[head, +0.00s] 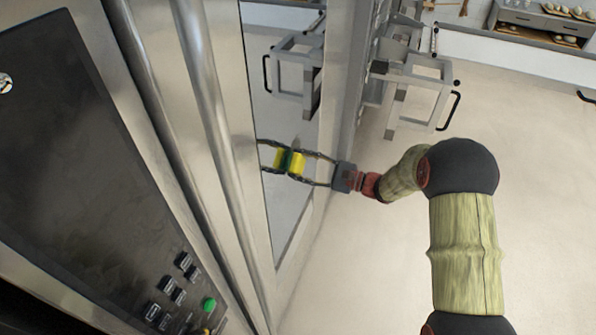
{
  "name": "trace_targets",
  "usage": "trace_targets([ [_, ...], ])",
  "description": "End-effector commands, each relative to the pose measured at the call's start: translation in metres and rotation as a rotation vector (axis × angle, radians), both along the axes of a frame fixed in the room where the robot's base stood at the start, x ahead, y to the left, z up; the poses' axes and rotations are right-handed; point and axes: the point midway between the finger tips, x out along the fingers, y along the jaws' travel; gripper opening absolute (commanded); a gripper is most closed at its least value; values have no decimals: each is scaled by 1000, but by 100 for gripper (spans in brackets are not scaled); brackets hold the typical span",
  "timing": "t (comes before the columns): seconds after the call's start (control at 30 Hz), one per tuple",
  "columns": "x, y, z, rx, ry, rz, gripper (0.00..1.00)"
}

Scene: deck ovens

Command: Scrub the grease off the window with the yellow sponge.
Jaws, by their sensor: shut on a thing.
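The window (281,215) is a tall reflective glass pane in a steel front, left of centre in the head view. My gripper (297,164) is shut on the yellow sponge (299,161), one finger on each side. The sponge's dark green face points left toward the glass. It meets or almost meets its own mirror image, and I cannot tell whether it touches. The fingers are also mirrored in the pane. I cannot make out any grease on the visible glass.
A steel frame with black handles (425,92) stands beyond my gripper, and its reflection shows in the pane. A dark control panel with a green button (209,304) is at lower left. A bench with trays (540,22) is at upper right. The floor on the right is clear.

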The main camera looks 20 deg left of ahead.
Motion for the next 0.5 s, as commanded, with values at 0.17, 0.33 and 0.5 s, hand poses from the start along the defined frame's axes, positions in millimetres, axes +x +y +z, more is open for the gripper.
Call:
trace_targets([
  [0.17,7,0,0,0,-1,0,26],
  [0.33,21,0,-1,0,-1,0,26],
  [0.5,33,0,-1,0,-1,0,26],
])
